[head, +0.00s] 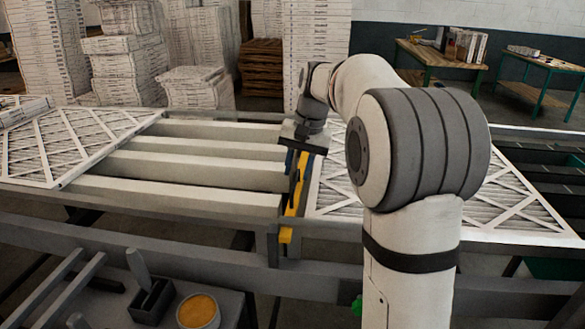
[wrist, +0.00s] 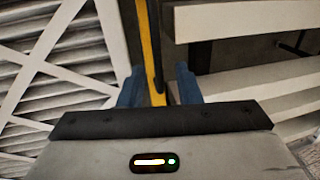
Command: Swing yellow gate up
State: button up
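The yellow gate (head: 293,205) is a narrow yellow bar lying low across the conveyor, between the rollers and the right-hand filter. It also shows in the wrist view (wrist: 147,45), running from the top edge down between my fingers. My gripper (head: 296,172) points down over the gate. In the wrist view, its two blue fingers (wrist: 159,85) are apart, one on each side of the bar, with a visible gap on the right side. The bar's lower end is hidden by the gripper body. I cannot tell whether the left finger touches it.
Pale rollers (head: 190,152) lie left of the gate. A white-framed filter (head: 75,145) lies on the left and another (head: 505,205) on the right, partly hidden by my arm. Stacked boxes (head: 125,60) stand behind. A tub (head: 198,311) is at the front.

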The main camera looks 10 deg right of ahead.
jog(key=shift+c, duration=0.3)
grip_shut()
